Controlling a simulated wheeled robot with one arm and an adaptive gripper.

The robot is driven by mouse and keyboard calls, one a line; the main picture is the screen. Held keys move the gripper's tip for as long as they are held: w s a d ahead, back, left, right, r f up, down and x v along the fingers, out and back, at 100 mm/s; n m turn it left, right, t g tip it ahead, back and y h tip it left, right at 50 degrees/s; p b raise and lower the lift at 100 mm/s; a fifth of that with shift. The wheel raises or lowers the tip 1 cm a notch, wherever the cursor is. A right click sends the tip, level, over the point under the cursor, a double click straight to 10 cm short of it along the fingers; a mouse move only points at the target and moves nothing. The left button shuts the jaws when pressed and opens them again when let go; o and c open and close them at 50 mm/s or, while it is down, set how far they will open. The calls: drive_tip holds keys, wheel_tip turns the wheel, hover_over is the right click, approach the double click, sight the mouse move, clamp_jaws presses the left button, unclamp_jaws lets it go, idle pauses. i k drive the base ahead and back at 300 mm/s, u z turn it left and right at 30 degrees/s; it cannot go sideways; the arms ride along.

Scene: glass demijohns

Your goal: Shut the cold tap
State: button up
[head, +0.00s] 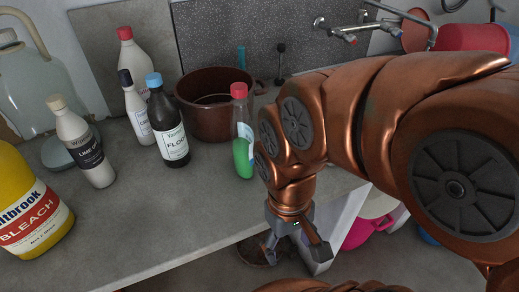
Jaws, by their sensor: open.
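A chrome wall tap (337,31) shows at the top right, on the speckled grey splashback. My arm hides what lies below the tap. My gripper (296,250) is open and empty, pointing down past the counter's front edge, well apart from the tap.
The grey counter (125,225) holds a bleach bottle (32,215), a glass demijohn (28,85), several other bottles and a brown pot (208,112). A green-filled bottle (243,150) stands close to my arm. Pink tubs (365,230) sit below the counter.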

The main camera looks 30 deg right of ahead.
sight(397, 32)
drive_tip(key=u, duration=1.35)
drive_tip(key=k, duration=1.2)
drive_tip(key=z, duration=1.65)
drive_tip(key=i, duration=0.1)
drive_tip(key=z, duration=0.15)
